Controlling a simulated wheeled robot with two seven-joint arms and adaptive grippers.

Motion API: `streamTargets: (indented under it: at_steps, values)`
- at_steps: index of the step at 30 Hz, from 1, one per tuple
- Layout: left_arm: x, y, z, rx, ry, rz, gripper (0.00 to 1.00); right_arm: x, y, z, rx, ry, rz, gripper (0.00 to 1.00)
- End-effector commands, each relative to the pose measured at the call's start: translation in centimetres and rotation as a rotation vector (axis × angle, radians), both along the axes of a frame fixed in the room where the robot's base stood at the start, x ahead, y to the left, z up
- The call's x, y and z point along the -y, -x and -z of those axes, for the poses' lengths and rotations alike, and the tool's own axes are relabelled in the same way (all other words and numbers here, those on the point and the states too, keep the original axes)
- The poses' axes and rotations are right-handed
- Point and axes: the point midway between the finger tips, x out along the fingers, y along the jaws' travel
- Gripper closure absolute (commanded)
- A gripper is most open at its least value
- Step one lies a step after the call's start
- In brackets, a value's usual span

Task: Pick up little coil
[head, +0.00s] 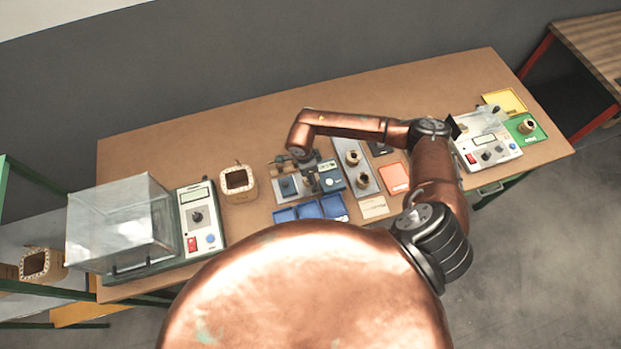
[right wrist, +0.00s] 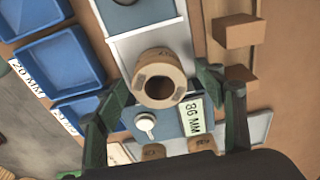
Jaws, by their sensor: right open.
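A little tan coil (right wrist: 152,61) with a round dark hole sits in the right wrist view, on a grey and blue fixture. My right gripper (right wrist: 162,80) is open, with one dark green finger on each side of this coil; I cannot tell whether either touches it. In the head view my right gripper (head: 307,180) is small, pointing down over the fixture, and largely hides the coil there. Two more little coils (head: 352,158) (head: 362,182) stand on a grey strip to its right. Another little coil (head: 526,127) stands on a green mat at far right. My left gripper is not in view.
Blue trays (head: 309,209) lie in front of the fixture. A larger square coil (head: 237,181) stands left of it. A clear-covered machine (head: 120,222) fills the table's left end; another device (head: 487,148) is at right. Bare table (head: 230,125) lies behind.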

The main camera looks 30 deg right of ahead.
Motion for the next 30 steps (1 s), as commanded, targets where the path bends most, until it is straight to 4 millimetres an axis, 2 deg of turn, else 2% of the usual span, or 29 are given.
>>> streamTargets:
  at_steps: [5,26,30]
  values:
    - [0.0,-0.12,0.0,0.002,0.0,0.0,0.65,0.02,0.02,0.03,0.0,0.0,0.0,0.36]
    - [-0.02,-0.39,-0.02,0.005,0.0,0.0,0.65,0.02,0.04,0.0,0.0,-0.001,0.001,0.84]
    - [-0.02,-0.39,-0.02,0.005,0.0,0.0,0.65,0.01,0.01,-0.03,0.0,-0.001,0.001,0.85]
